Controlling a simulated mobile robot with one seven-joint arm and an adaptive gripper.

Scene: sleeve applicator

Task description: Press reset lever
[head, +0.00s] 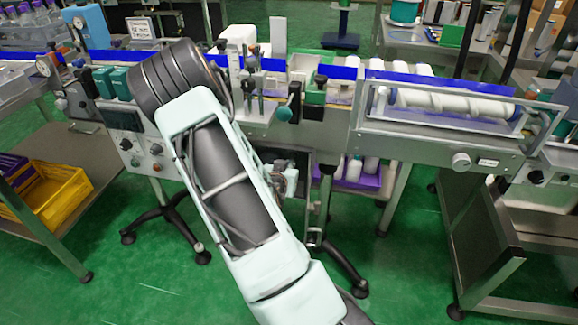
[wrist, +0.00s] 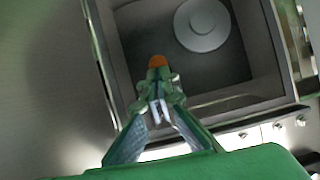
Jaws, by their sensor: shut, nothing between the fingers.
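In the wrist view my gripper (wrist: 158,88) is shut, its green fingers meeting at the tips. A small orange piece (wrist: 158,61) shows just beyond the fingertips. I cannot tell whether it is the end of the reset lever, or whether the fingers touch it. Behind it is a dark square recess with a grey round disc (wrist: 202,25) inside. In the head view the sleeve applicator (head: 430,140) spans the picture, and my arm crosses in front of its middle. No reset lever can be made out for certain there; a dark green knob (head: 285,114) shows right of my arm.
A control box (head: 135,150) with knobs is left of my arm. White rollers (head: 440,100) lie in a frame at the right. A yellow crate (head: 45,195) stands on a left shelf. Metal legs stand on the green floor, with some free floor in front.

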